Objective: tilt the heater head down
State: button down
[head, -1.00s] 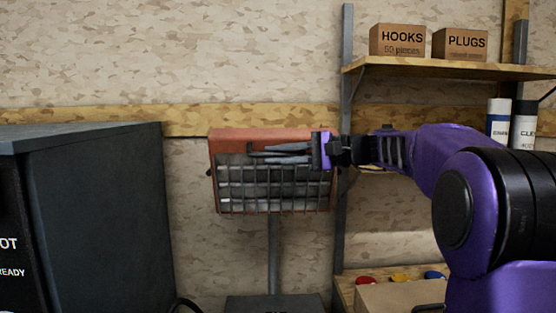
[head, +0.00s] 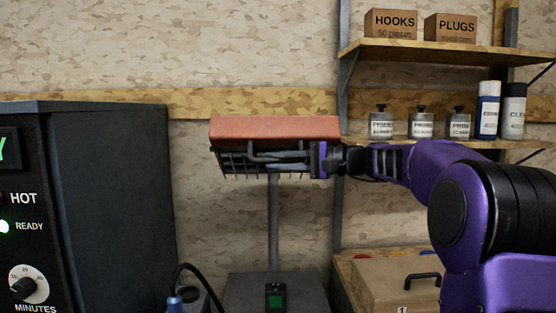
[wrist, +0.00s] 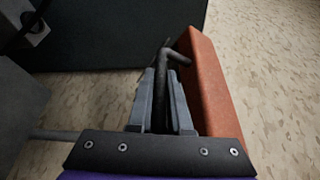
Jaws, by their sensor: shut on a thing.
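The heater head (head: 275,129) is an orange-red box on a grey pole (head: 273,235). In the head view its orange top faces me, and its dark wire grille (head: 235,168) is a thin strip below, facing steeply downward. My gripper (head: 258,159) reaches in from the right, level in front of the head. In the wrist view my gripper (wrist: 160,78) is closed around a dark bent handle bar (wrist: 176,54). The orange housing (wrist: 208,90) is close along the right finger. Part of the bar is hidden between the fingers.
The pole rises from a dark base (head: 245,290) with a green-lit switch (head: 276,297). A dark cabinet (head: 110,200) stands left. Shelves at right hold boxes, small bottles (head: 420,122) and spray cans (head: 487,110). A cardboard box (head: 395,287) is low right.

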jog(key=shift+w+f, duration=0.1)
jog(key=shift+f, duration=0.1)
jog(key=c, duration=0.8)
grip_release()
jog(key=shift+c, duration=0.2)
jog(key=p+v, duration=0.1)
jog(key=v, duration=1.6)
jog(key=shift+d, duration=0.25)
jog(key=shift+a, duration=0.1)
